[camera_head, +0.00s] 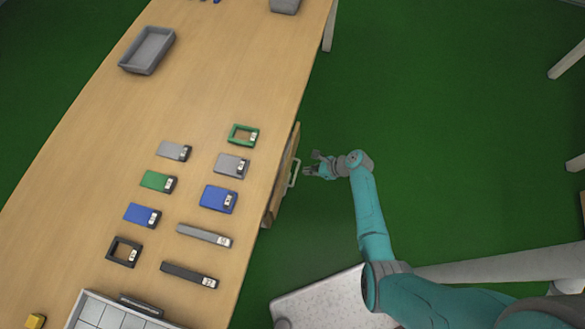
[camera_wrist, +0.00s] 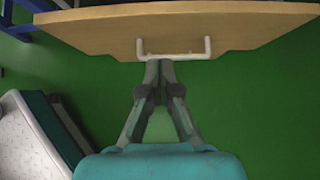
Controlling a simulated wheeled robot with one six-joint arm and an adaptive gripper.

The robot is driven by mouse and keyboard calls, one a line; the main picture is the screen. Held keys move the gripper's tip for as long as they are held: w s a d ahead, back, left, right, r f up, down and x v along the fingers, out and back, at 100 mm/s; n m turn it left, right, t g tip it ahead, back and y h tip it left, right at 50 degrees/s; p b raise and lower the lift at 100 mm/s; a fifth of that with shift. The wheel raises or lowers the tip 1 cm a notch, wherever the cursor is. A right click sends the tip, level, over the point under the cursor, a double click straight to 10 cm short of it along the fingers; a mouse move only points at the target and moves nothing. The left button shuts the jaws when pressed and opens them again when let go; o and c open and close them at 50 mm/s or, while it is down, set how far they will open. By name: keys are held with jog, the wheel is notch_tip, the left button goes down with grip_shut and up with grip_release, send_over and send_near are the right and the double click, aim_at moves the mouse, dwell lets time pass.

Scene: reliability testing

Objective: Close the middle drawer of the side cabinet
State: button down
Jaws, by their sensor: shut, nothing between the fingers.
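A wooden drawer front (camera_head: 284,176) with a pale bar handle (camera_head: 294,174) juts out past the right edge of the table in the head view. I cannot tell which drawer of the cabinet it is; the cabinet body is hidden under the tabletop. In the wrist view, the wooden front (camera_wrist: 215,28) spans the top, with its white handle (camera_wrist: 190,55) near the lower edge. My gripper (camera_head: 308,169) is just right of the handle. In the wrist view, my gripper (camera_wrist: 159,64) has its fingertips together, at or just in front of the handle, with nothing held.
The wooden table (camera_head: 90,190) carries several small blocks and frames, a grey tray (camera_head: 148,50) and a white gridded tray (camera_head: 100,314). The green floor (camera_head: 440,90) right of the drawer is open. White legs stand at the far right.

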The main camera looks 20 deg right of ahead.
jog(key=w+a+f, duration=0.2)
jog(key=w+a, duration=0.1)
jog(key=a, duration=0.2)
jog(key=shift+w+f, duration=0.2)
jog(key=shift+w, duration=0.2)
jog(key=shift+a, duration=0.1)
